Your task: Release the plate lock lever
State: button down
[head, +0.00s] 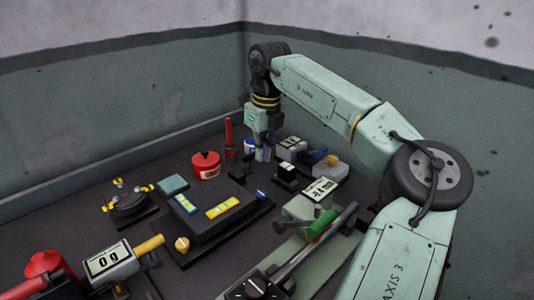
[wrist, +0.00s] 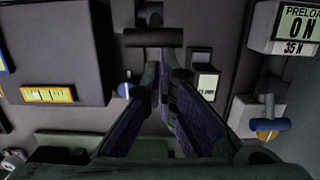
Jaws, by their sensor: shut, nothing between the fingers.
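My gripper (head: 262,155) points down among the fixtures at the back of the bench. In the wrist view my gripper (wrist: 165,82) has its fingers together at the tips, with nothing between them. A black T-shaped handle (wrist: 152,37) lies just beyond the fingertips in that view; a gap to it cannot be judged. A small blue-tipped lever (wrist: 125,89) stands beside the left finger, next to the black block; the head view shows it too (head: 261,194). No label shows which one is the plate lock lever.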

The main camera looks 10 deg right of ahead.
jog(key=shift+s+d, duration=0.1)
jog(key=shift+r+p, duration=0.7)
